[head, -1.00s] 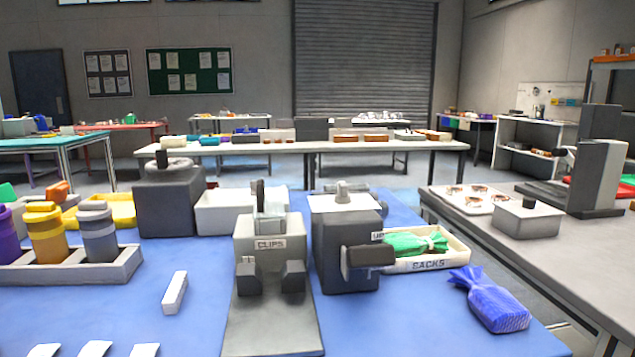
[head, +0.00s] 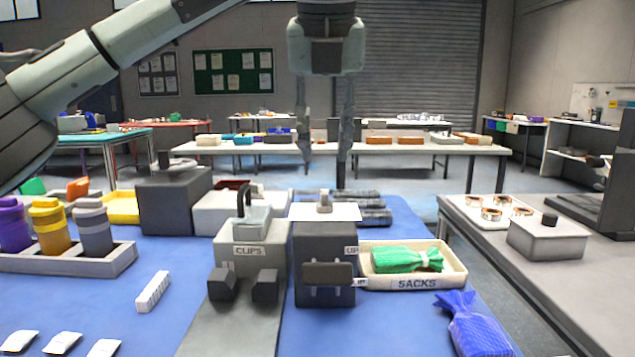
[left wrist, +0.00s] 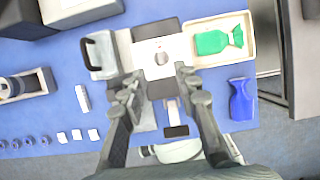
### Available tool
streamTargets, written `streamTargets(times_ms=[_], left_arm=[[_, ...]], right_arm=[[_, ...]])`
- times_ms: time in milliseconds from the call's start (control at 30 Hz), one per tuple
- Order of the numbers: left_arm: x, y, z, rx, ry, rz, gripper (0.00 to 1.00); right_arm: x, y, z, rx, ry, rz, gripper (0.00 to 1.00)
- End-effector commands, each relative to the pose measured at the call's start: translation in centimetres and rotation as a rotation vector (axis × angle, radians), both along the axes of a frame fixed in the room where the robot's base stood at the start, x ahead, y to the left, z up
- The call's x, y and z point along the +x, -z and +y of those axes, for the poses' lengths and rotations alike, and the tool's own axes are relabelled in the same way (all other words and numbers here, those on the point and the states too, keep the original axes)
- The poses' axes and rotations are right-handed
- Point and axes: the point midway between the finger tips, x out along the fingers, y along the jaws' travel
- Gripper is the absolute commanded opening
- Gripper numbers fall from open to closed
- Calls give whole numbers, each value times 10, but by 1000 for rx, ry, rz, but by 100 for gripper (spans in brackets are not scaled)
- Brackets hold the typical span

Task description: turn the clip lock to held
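A dark box (head: 322,240) with a white top plate stands right of the grey box labelled CLIPS (head: 249,250). A small grey knob (head: 324,201) sits on the plate, and a dark bar (head: 327,273) sticks out of the box front. No part is readably marked as the clip lock. My left gripper (head: 323,178) hangs fingers down above the dark box, open and empty. In the left wrist view its fingers (left wrist: 160,92) are spread, with the knob (left wrist: 162,58) beyond them, apart from both. My right gripper is not in view.
A SACKS tray (head: 460,277) with a green sack stands right of the dark box, and a blue sack (head: 475,325) lies in front of it. A bottle rack (head: 110,262) stands at left. The blue table is clear around the small white block (head: 152,291).

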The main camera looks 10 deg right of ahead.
Motion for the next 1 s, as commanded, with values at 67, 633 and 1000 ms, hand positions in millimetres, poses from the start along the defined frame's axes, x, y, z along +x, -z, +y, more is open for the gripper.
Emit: streamTargets(times_ms=[67,633,1000], left_arm=[[1,5,-3,5,-5,-3,31],[27,71,-8,3,-3,-1,31],[28,72,-8,2,-3,-1,19]], right_arm=[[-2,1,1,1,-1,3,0],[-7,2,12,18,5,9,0],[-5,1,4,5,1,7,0]])
